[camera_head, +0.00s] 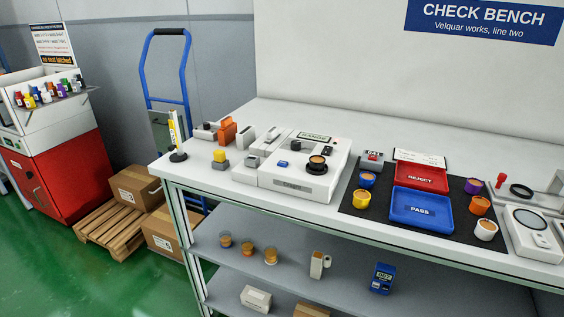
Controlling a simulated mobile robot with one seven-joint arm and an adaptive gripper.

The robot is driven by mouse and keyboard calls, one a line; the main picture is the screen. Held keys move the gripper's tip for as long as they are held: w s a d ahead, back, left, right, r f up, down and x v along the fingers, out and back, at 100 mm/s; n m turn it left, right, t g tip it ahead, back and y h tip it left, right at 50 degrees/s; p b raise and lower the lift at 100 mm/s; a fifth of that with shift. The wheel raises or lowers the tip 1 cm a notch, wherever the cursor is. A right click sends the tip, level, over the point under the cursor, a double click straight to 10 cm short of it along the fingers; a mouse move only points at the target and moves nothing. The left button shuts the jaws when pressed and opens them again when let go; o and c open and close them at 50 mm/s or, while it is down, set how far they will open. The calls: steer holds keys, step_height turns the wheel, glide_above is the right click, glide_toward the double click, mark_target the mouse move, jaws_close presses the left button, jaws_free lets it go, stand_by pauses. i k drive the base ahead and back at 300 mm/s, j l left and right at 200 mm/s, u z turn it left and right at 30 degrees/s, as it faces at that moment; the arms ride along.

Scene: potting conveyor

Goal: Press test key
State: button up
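A white bench device (305,188) stands left of centre on the bench, with a dark label on its front and a raised sign at its back. A small blue key (283,164) sits on its top face. A cup with orange-brown contents (317,160) sits in a black ring to the right of the key. I cannot read any marking on the blue key, so I cannot tell whether it is the test key. My gripper is not in view, and nothing covers the device's top.
The white bench (231,186) has a black mat to the right with a red REJECT tray (421,176), a blue PASS tray (421,209) and several cups. A yellow-topped block (219,157) and a black-based post (177,140) stand left. A shelf (335,285) lies below.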

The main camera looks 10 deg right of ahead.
mark_target(283, 164)
steer(key=i+j, duration=0.25)
steer(key=j, duration=0.2)
steer(key=i+j, duration=0.2)
steer(key=j, duration=0.2)
steer(key=i+j, duration=0.25)
steer(key=j, duration=0.2)
steer(key=j+z, duration=0.15)
steer(key=z, duration=2.05)
steer(key=i+j, duration=0.05)
